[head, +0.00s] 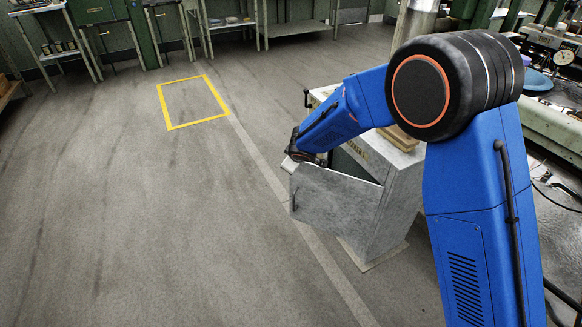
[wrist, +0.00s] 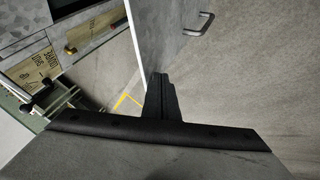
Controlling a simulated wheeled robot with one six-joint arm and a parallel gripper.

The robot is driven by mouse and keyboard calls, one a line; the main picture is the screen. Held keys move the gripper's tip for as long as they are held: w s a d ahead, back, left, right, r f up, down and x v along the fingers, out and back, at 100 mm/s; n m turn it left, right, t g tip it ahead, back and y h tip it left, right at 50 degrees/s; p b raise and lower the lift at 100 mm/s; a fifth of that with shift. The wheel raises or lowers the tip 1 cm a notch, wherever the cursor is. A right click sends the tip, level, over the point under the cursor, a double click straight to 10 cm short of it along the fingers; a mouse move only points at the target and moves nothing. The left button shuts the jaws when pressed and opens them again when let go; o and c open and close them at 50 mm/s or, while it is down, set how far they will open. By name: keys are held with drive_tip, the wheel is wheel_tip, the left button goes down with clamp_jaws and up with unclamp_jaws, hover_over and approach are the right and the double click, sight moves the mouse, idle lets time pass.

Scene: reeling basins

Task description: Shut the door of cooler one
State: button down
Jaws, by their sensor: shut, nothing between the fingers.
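Cooler one (head: 385,205) is a grey cabinet below my forearm in the head view. Its grey door (head: 335,210) stands open, swung out from the front, with a dark gap above its top edge. In the wrist view the door (wrist: 170,35) rises beyond my fingers, with a metal handle (wrist: 198,25) on its right face. My gripper (head: 300,152) is shut and empty at the door's upper left part; its fingers (wrist: 160,85) are by the panel's near edge. I cannot tell whether they touch it. My arm hides part of the cabinet.
A yellow floor outline (head: 195,102) lies beyond on open grey floor. A workbench (head: 550,125) with a dial gauge (head: 564,57) runs along the right. Shelves and tables (head: 290,28) line the back. The floor left of the door is clear.

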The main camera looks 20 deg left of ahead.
drive_tip(key=w+d+m+h, duration=0.1)
drive_tip(key=w+d+m, duration=0.2)
drive_tip(key=w, duration=0.7)
drive_tip(key=w+d+m+t+h, duration=0.1)
drive_tip(key=w+d+m+h, duration=0.1)
drive_tip(key=w, duration=0.9)
drive_tip(key=shift+d+m+h, duration=0.3)
drive_tip(key=shift+d+m, duration=0.2)
drive_tip(key=shift+d, duration=0.55)
